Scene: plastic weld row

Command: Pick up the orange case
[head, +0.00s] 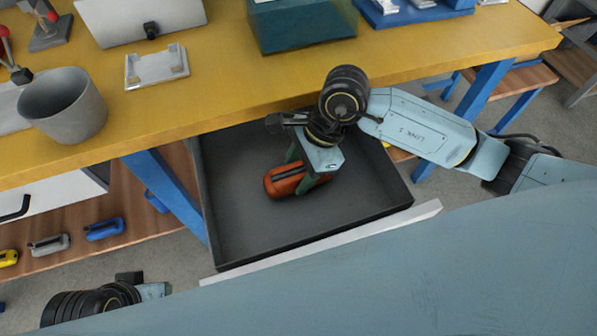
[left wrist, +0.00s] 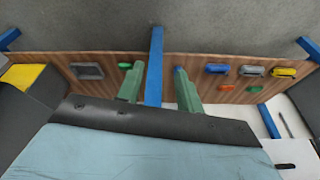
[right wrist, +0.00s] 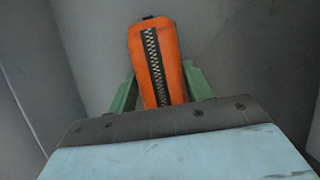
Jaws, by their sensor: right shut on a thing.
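The orange case (head: 283,182), with a dark zip along its top, is in the open grey drawer (head: 235,225) under the yellow table. My right gripper (head: 304,177) reaches down into the drawer, with its green fingers on either side of the case and shut on it. In the right wrist view the orange case (right wrist: 157,60) stands between the two green fingers. I cannot tell whether the case touches the drawer floor. My left gripper (left wrist: 160,85) shows in the left wrist view with its green fingers apart and nothing between them; in the head view only its wrist shows.
The yellow table (head: 220,100) overhangs the drawer's back. A grey cup (head: 63,105) and a teal bin (head: 300,25) stand on it. Blue table legs (head: 165,195) flank the drawer. A low wooden shelf (head: 150,222) at left holds several coloured cases. The drawer's front half is clear.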

